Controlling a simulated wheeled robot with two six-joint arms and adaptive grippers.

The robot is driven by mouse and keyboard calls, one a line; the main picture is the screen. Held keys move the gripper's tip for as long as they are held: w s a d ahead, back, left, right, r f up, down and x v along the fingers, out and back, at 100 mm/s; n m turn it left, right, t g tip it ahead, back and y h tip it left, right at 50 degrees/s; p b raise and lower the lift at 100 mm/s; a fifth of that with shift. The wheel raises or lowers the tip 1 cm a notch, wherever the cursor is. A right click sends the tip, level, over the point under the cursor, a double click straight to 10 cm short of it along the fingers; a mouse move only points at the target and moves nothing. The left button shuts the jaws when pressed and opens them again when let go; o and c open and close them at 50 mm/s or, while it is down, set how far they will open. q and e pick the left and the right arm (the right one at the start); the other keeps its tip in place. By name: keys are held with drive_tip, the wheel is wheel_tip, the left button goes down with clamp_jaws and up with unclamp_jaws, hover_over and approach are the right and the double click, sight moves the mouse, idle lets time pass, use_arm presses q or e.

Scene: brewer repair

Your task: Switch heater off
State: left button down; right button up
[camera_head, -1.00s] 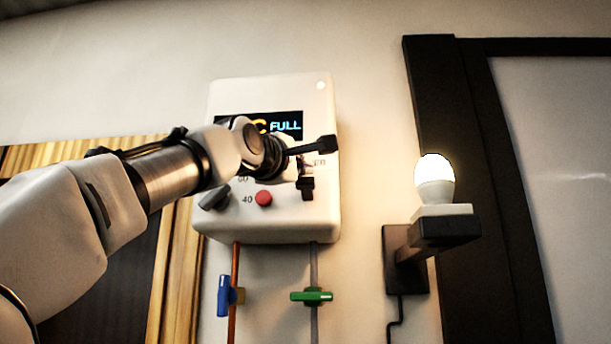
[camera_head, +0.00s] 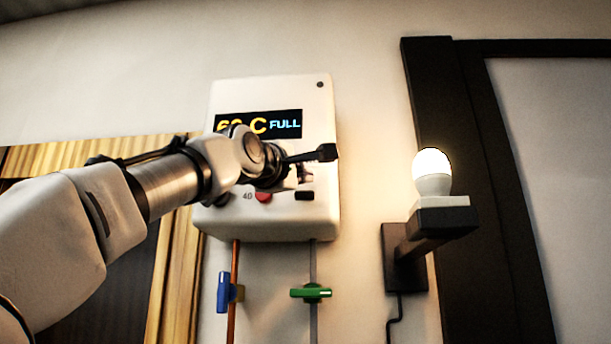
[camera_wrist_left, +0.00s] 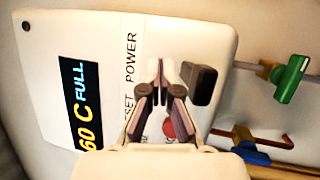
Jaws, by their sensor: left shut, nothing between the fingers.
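The heater (camera_head: 275,228) is a white box on the wall, with a display (camera_head: 285,125) reading 60 C FULL. The small lamp (camera_head: 320,85) at its top right corner is dark. The black power switch (camera_head: 305,196) sits low on the front; in the left wrist view it (camera_wrist_left: 201,85) is beside the POWER label. My left gripper (camera_head: 302,177) is shut and empty, just above the switch in the head view. In the left wrist view its fingertips (camera_wrist_left: 170,75) are close beside the switch; contact cannot be told. My right gripper is not in view.
A red button (camera_head: 264,197) and a partly hidden knob sit left of the switch. Below the box are a blue valve handle (camera_head: 223,292) and a green one (camera_head: 311,293) on pipes. A lit bulb (camera_head: 432,173) stands on a wall bracket at right.

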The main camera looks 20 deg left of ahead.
use_arm(q)
drive_tip(key=s+d+r+b, duration=0.1)
drive_tip(key=s+d+b, duration=0.2)
drive_tip(key=s, duration=0.6)
drive_tip(key=b, duration=0.2)
drive_tip(key=shift+s+r+b, duration=0.15)
drive_tip(key=shift+s+b, duration=0.25)
idle(0.3)
